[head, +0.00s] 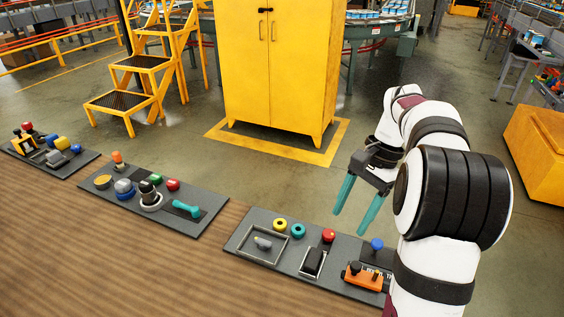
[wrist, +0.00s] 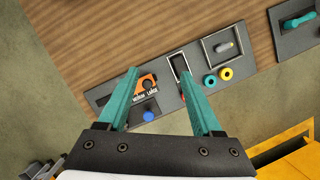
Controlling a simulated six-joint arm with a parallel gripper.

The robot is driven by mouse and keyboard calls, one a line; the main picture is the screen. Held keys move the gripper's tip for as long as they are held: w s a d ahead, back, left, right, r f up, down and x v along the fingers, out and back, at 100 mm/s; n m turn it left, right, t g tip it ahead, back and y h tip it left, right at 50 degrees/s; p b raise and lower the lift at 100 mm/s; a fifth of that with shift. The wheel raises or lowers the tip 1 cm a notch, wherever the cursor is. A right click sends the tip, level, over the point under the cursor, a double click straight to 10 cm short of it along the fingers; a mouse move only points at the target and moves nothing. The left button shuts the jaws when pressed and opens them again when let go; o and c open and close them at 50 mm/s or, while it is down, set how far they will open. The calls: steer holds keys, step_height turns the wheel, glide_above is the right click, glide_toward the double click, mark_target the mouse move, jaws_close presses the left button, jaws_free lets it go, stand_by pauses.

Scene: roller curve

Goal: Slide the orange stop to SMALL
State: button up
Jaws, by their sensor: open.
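The orange stop (head: 362,277) has a dark knob and sits on the right-hand grey panel (head: 240,238), at the near right in the head view. In the wrist view the orange stop (wrist: 147,82) is just right of the left finger's tip, above printed words that seem to read MEDIUM and LARGE. A dark track runs left from it, behind that finger. No SMALL label is readable; the finger covers part of the label strip. My gripper (head: 351,221), with teal fingers, is open and empty, raised above and beyond the panel. Its fingers also show in the wrist view (wrist: 159,73).
The same panel holds a blue knob (head: 377,244), a red button (head: 329,235), a black rocker switch (head: 312,262), teal and yellow rings and a framed grey lever. More panels lie left on the wooden table (head: 150,270). A yellow cabinet (head: 280,60) stands on the floor behind.

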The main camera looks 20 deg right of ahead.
mark_target(357, 265)
steer(key=d+f+m, duration=0.3)
steer(key=d+f, duration=0.2)
steer(key=d, duration=0.6)
steer(key=shift+t+y, duration=0.3)
steer(key=x, duration=1.5)
steer(key=shift+s+f, duration=0.25)
steer(key=shift+f, duration=0.15)
jaws_close()
steer(key=shift+r, duration=0.1)
